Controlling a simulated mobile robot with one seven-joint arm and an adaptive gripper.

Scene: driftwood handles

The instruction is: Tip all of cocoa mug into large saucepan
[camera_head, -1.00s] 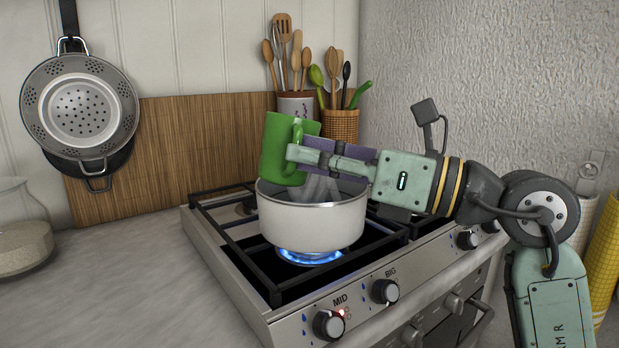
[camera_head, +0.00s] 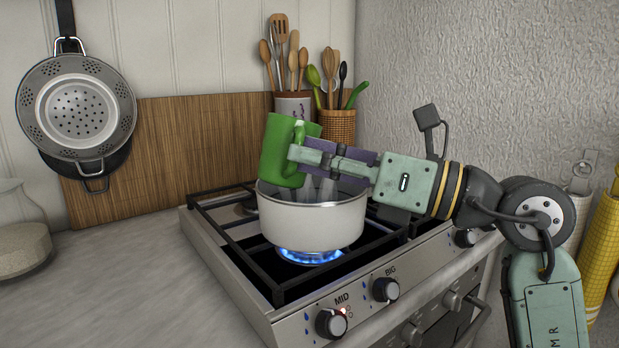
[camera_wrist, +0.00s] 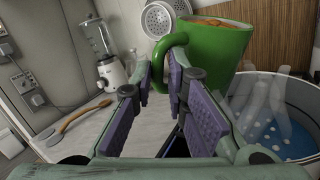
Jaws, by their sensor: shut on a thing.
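The green cocoa mug (camera_head: 280,150) is over the left rear part of the large saucepan's opening in the head view, leaning slightly. In the wrist view the mug (camera_wrist: 217,50) shows brown contents near its rim. My gripper (camera_head: 300,153) is shut on the mug's handle; its purple-padded fingers (camera_wrist: 165,78) show in the wrist view. The white large saucepan (camera_head: 312,222) stands upright on the stove. In the wrist view the saucepan (camera_wrist: 292,88) holds something blue with white spots. No stream from the mug is visible.
A blue flame (camera_head: 308,256) burns under the saucepan on the stove (camera_head: 262,312). Utensil holders (camera_head: 338,124) stand behind it. A colander (camera_head: 78,105) hangs on the wall. A glass jar (camera_head: 22,240) is at far left. The counter (camera_head: 130,290) left of the stove is mostly clear.

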